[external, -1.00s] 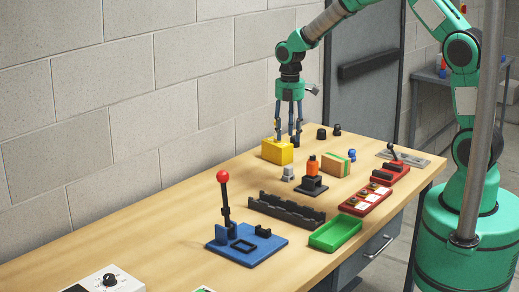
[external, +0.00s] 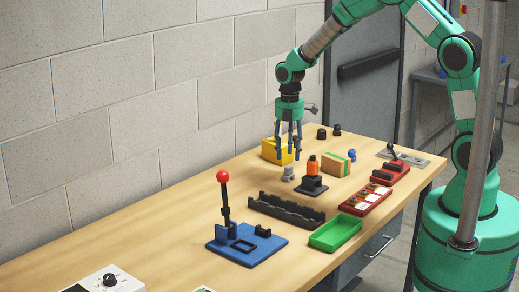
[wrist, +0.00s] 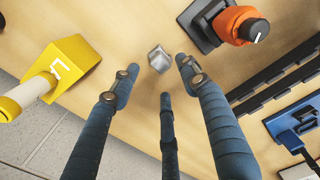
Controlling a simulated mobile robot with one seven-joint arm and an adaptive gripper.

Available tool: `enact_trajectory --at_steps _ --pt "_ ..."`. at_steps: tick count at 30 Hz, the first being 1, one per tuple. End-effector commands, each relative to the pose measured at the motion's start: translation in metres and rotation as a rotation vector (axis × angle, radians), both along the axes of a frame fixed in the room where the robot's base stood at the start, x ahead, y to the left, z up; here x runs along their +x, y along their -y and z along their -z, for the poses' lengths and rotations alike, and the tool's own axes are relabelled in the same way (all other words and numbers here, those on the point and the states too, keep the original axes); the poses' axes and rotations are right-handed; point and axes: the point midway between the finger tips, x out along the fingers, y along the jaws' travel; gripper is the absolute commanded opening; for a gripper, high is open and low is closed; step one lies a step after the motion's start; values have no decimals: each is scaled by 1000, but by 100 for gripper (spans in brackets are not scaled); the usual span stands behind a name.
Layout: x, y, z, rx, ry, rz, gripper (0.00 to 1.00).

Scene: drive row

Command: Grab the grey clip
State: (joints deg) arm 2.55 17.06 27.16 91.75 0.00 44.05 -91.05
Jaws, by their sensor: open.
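The grey clip (external: 288,173) is a small light-grey block standing on the wooden bench, between a yellow block and a black stand. In the wrist view the grey clip (wrist: 159,59) lies ahead of the fingertips, roughly midway between them. My gripper (external: 289,156) points down above and slightly behind the clip, its blue fingers in front of the yellow block. In the wrist view my gripper (wrist: 158,75) is open and empty, with fingers spread on both sides and one in the middle; nothing is seen touching the clip.
The yellow block (external: 270,150) is close on the left. A black toothed rack (external: 287,209), a green tray (external: 335,233) and a blue lever base (external: 246,246) lie nearer the front.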

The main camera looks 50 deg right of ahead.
Motion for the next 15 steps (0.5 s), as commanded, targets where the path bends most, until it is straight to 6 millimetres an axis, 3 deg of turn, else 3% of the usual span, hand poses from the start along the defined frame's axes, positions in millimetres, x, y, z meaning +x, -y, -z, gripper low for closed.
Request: enact_trajectory --at_steps 6,15 --pt "0 0 17 0 1 0 45" --pt "0 0 18 0 1 0 45"
